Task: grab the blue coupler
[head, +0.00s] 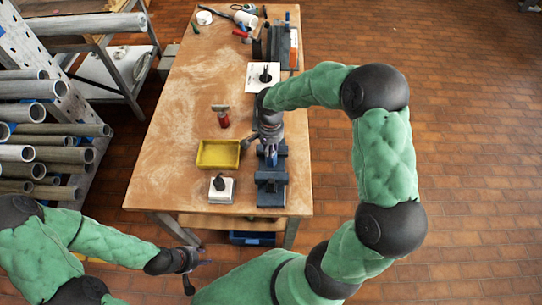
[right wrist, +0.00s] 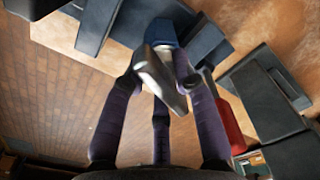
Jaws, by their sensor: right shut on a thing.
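The blue coupler (right wrist: 162,32) shows in the right wrist view as a blue collar with a silver metal part below it. In the head view its blue part (head: 271,158) is small, at the dark vise-like block (head: 271,188) on the table's right edge. My right gripper (right wrist: 158,82) has its purple fingers shut around the silver part. In the head view my right gripper (head: 270,145) is over the block, partly hidden by its own wrist. Whether the coupler still touches the block is unclear. My left gripper (head: 197,272) is open and empty, off the table's front.
A yellow tray (head: 218,154) and a white plate with a black knob (head: 221,190) stand left of the block. A red-based tool (head: 222,117) stands further back. A white square (head: 258,84) bears a dark fitting. Pipe racks (head: 45,140) stand left.

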